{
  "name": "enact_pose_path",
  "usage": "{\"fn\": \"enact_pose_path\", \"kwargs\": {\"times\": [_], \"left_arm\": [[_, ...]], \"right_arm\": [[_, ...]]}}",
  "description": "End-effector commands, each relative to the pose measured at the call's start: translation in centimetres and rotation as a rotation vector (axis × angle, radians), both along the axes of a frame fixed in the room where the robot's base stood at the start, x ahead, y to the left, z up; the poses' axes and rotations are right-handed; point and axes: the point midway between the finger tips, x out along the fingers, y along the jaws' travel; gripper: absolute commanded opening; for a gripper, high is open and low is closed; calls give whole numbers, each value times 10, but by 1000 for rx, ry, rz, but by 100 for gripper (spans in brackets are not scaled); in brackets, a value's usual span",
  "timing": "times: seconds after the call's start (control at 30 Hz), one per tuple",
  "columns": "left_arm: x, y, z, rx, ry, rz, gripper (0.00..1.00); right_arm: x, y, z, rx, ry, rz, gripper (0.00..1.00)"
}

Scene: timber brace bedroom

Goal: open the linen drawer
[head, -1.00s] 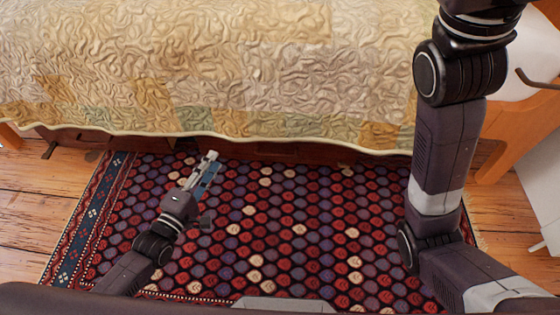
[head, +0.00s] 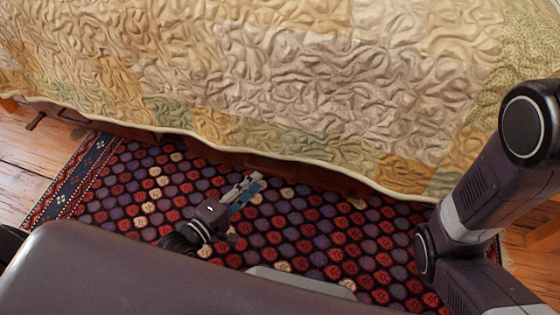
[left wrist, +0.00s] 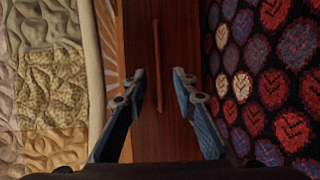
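The linen drawer's reddish wooden front (left wrist: 184,60) fills the middle of the left wrist view, with a long thin bar handle (left wrist: 157,62) on it. In the head view only a dark strip of wood (head: 262,163) shows below the quilt's edge. My left gripper (head: 252,186) is low over the rug, pointing at that strip. In the left wrist view its blue-padded fingers (left wrist: 157,88) are apart, with the handle between and beyond them. I see nothing held, and contact with the handle cannot be made out. My right gripper is out of view.
A quilt (head: 300,80) covers the bed and hangs over the wood below. A patterned rug (head: 130,190) lies on the plank floor (head: 35,165) in front. My right arm is at the right side of the head view.

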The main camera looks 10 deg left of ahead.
Motion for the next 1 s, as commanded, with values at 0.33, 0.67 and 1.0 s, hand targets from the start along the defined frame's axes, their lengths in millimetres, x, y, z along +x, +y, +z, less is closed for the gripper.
{"fn": "enact_pose_path", "kwargs": {"times": [0.33, 0.67, 1.0], "left_arm": [[45, -21, -12, -2, -5, 0, 26], [67, -31, -13, -2, -2, 0, 26], [68, -31, -13, -1, -2, 0, 16]], "right_arm": [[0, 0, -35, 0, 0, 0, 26], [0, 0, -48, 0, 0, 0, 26], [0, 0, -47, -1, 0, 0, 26]]}}
